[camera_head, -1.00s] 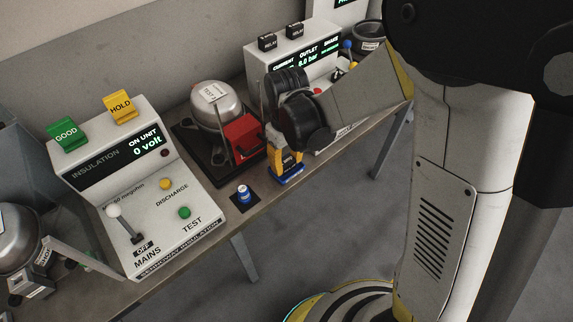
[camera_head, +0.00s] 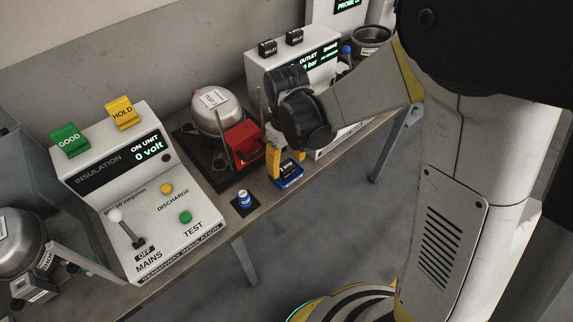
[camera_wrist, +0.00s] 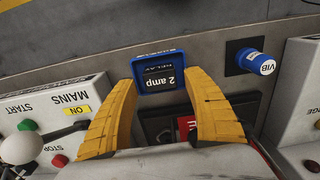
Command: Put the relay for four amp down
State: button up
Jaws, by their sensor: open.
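A black relay (camera_wrist: 162,77) marked "2 amp" sits in a small blue tray (camera_wrist: 157,56) at the bench edge. In the head view the blue tray (camera_head: 291,181) lies below my gripper (camera_head: 288,162), with the relay (camera_head: 290,169) in it. In the wrist view my yellow-fingered gripper (camera_wrist: 160,82) is open, one finger to each side of the relay, with gaps between. No "four amp" marking is readable. Two more black relays, a left one (camera_head: 267,47) and a right one (camera_head: 295,37), stand on top of the rear test unit; their ratings are too small to read.
A compressor (camera_head: 214,108) with a red box (camera_head: 243,138) stands on a dark pallet left of my gripper. A blue cylinder marked VIB (camera_wrist: 258,62) stands near the tray. The insulation tester (camera_head: 133,165) is further left. Open floor lies beyond the bench edge.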

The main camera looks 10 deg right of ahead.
aim_at(287, 167)
notch_tip(287, 167, up, 10)
jog(key=p, duration=0.3)
jog(key=s+d+r+m+t, duration=0.6)
jog(key=s+d+r, duration=0.5)
jog(key=d, duration=0.2)
jog(key=shift+d+m+t, duration=0.25)
jog(key=shift+m+t, duration=0.15)
jog(key=shift+t, duration=0.2)
